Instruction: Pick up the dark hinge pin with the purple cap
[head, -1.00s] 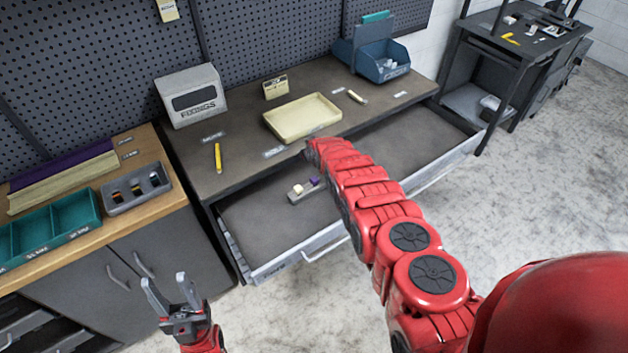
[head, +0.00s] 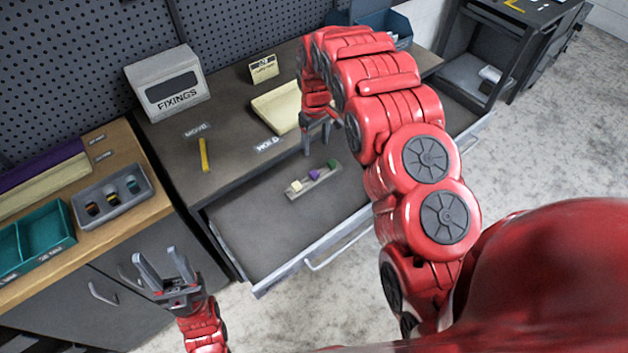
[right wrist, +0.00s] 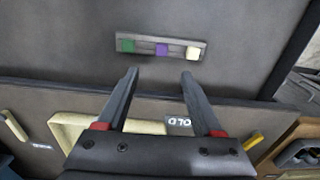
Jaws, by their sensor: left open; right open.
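A purple cap (head: 314,174) shows in the middle of a small grey holder (head: 300,193) inside the open drawer, between a cream cap (head: 296,186) and a green cap (head: 332,163). The dark pin under the cap is hidden. In the right wrist view the purple cap (right wrist: 162,49) lies ahead of the fingertips, roughly centred between them. My right gripper (head: 317,150) is open and empty above the drawer's back edge, behind the holder and apart from it. It also shows in the right wrist view (right wrist: 160,75). My left gripper (head: 163,262) is open and empty, in front of the cabinet at lower left.
The open drawer (head: 262,238) is otherwise bare. A grey holder (head: 112,196) and teal bins (head: 45,237) are on the left bench.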

